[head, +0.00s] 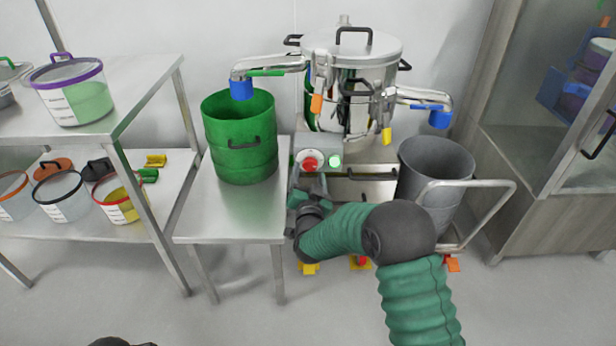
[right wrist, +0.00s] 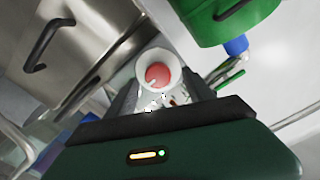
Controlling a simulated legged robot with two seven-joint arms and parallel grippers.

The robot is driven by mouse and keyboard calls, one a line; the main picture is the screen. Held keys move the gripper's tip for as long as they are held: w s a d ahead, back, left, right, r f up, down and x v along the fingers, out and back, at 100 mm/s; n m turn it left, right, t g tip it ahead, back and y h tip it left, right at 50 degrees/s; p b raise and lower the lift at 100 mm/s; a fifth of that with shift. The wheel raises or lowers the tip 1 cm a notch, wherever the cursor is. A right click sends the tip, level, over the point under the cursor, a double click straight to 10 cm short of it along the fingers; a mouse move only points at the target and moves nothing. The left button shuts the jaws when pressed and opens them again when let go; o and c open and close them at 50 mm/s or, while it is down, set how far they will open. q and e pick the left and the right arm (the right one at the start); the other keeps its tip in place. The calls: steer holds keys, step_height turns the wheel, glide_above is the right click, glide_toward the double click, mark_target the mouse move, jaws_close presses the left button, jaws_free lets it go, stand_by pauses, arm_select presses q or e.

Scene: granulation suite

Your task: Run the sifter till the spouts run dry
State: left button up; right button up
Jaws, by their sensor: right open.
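The steel sifter (head: 375,50) stands at the back with its lid on. Its left spout (head: 242,90) has a blue end above the green drum (head: 240,165); its right spout (head: 440,118) has a blue end above the grey bin (head: 436,160). No powder stream shows at either spout. A red control (head: 309,161) on a white ring and a green button (head: 336,160) sit on the sifter's front panel. My right gripper (head: 307,192) is open just in front of the red control, which shows between its fingers in the right wrist view (right wrist: 158,75). Contact cannot be told.
The green drum stands on a steel table (head: 225,218) at left. The grey bin is beside a cart handle (head: 480,183). A shelf (head: 150,75) with tubs (head: 75,92) is at far left, a cabinet (head: 540,200) at right.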

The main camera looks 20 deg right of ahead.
mark_target(310, 164)
steer(key=shift+w+d+f, duration=0.1)
steer(key=shift+w+d, duration=0.65)
steer(key=shift+w, duration=0.25)
steer(key=shift+a, duration=0.3)
steer(key=shift+c, duration=1)
steer(key=shift+d, duration=0.1)
jaws_close()
